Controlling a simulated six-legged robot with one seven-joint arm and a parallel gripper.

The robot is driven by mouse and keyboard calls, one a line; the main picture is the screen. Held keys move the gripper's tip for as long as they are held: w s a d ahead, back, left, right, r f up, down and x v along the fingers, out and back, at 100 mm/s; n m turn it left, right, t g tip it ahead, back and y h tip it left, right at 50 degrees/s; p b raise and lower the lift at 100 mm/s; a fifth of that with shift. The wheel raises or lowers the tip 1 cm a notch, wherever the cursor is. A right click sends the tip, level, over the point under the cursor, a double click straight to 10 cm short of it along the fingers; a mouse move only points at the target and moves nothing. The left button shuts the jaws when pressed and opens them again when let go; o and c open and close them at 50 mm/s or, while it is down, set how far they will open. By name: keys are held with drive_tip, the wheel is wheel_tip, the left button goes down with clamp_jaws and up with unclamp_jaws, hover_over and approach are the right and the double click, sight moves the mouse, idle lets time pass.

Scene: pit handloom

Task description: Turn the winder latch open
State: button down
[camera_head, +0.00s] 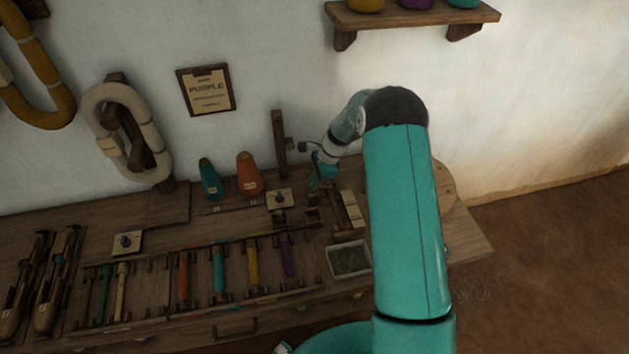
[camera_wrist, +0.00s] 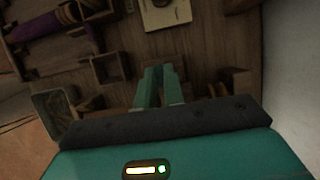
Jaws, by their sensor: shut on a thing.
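My gripper (camera_head: 316,181) is low over the bench at its back right, beside a wooden post (camera_head: 279,145) with a small dark metal arm. In the wrist view its two teal fingers (camera_wrist: 160,72) point down close together, with a narrow gap between them. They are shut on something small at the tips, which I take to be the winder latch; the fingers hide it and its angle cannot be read. Small wooden blocks of the winder stand around the fingers, one at the left (camera_wrist: 107,68) and one at the right (camera_wrist: 236,80).
A pale plate with a dark knob (camera_head: 280,198) lies left of my gripper. A wire-grey tray (camera_head: 349,260) is in front. A rack of coloured bobbins (camera_head: 219,268) fills the bench's middle. Teal and orange cones (camera_head: 248,174) stand behind. The wall is close behind.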

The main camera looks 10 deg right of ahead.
drive_tip(key=shift+n, duration=0.4)
drive_tip(key=n+g, duration=0.1)
drive_tip(key=n, duration=0.2)
drive_tip(key=shift+w+g, duration=0.15)
drive_tip(key=shift+g, duration=0.15)
drive_tip(key=n, duration=0.2)
drive_tip(key=n+g+h, duration=0.1)
drive_tip(key=n, duration=0.2)
drive_tip(key=shift+w+a+g, duration=0.1)
drive_tip(key=shift+a+g, duration=0.05)
drive_tip(key=shift+g, duration=0.15)
drive_tip(key=n+h, duration=0.1)
drive_tip(key=n, duration=0.1)
drive_tip(key=n+g, duration=0.1)
drive_tip(key=n, duration=0.1)
drive_tip(key=shift+a+n+h, duration=0.1)
drive_tip(key=shift+n+h, duration=0.2)
drive_tip(key=shift+h, duration=0.1)
drive_tip(key=shift+a+n+h, duration=0.1)
drive_tip(key=shift+n+h, duration=0.8)
drive_tip(key=shift+n, duration=1.4)
drive_tip(key=c, duration=1.5)
unclamp_jaws()
